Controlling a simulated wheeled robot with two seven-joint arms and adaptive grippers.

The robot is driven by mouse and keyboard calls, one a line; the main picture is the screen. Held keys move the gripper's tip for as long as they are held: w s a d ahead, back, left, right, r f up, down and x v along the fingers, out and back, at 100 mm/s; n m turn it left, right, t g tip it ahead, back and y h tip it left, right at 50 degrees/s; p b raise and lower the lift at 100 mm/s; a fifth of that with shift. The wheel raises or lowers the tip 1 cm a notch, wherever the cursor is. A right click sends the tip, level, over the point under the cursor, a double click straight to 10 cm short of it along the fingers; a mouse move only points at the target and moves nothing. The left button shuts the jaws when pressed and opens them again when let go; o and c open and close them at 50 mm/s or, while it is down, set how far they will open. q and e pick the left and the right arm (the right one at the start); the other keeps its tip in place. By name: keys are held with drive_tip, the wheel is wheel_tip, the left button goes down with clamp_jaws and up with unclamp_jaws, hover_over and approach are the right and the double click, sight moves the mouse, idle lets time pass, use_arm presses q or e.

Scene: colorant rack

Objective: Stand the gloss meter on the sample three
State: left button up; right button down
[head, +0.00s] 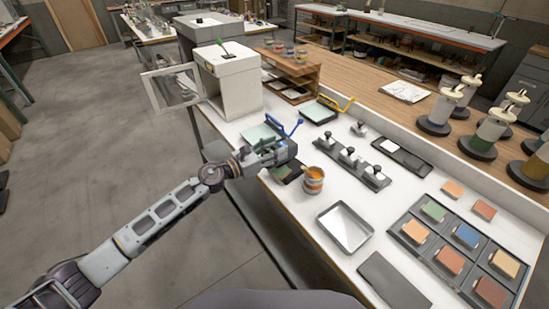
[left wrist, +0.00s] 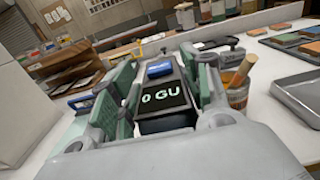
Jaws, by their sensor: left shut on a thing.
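My left gripper (head: 280,153) reaches over the table's left edge. In the left wrist view its green-padded fingers (left wrist: 166,82) are shut on the gloss meter (left wrist: 165,97), a dark block with a screen reading "0 GU" and a blue part at its far end. In the head view the gripper mostly hides the meter. At right, a dark tray (head: 451,273) holds several coloured sample panels, among them a green one (head: 433,211) and a blue one (head: 466,236). I cannot read numbers on them, so cannot tell which is sample three. My right gripper is out of view.
A paint can (head: 313,181) with a brush stands close beside the gripper. An empty metal tray (head: 345,228), a dark flat plate (head: 394,281) and a rack with several knobbed pieces (head: 351,163) lie between gripper and samples. A white cabinet (head: 228,80) has its door open.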

use_arm(q)
drive_tip(key=shift+f+b, duration=0.4)
drive_tip(key=shift+f, duration=1.4)
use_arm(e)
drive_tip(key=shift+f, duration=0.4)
use_arm(q)
drive_tip(key=shift+f, duration=0.1)
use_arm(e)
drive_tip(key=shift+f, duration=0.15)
use_arm(q)
drive_tip(key=o, duration=1.3)
drive_tip(key=shift+f, duration=0.1)
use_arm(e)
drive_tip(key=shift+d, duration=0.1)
use_arm(q)
drive_tip(key=shift+s+a, duration=0.25)
drive_tip(key=shift+a, duration=0.1)
drive_tip(key=b+v, duration=0.3)
drive_tip(key=v, duration=0.8)
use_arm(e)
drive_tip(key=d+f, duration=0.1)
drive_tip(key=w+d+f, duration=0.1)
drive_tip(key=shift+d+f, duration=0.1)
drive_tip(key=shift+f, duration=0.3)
